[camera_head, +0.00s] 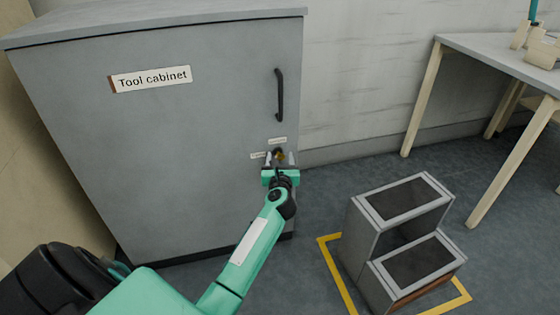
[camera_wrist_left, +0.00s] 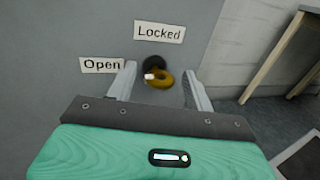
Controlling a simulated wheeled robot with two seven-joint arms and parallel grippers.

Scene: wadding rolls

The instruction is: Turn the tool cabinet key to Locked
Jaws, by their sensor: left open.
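The grey tool cabinet (camera_head: 180,140) stands at the left in the head view, with a "Tool cabinet" label and a black handle (camera_head: 279,95). Below the handle is the lock with its brass key (camera_head: 280,156). In the left wrist view the key (camera_wrist_left: 161,79) has a round yellow bow in front of a dark lock (camera_wrist_left: 152,63). The "Locked" label (camera_wrist_left: 159,32) is above the lock and the "Open" label (camera_wrist_left: 101,65) is to its left. My left gripper (camera_wrist_left: 164,82) is open, its fingers on either side of the key with gaps. My right gripper is not in view.
A grey step stool (camera_head: 400,215) with dark treads stands on the floor to the right, within yellow floor tape (camera_head: 330,255). A table (camera_head: 495,52) with pale legs stands at the far right.

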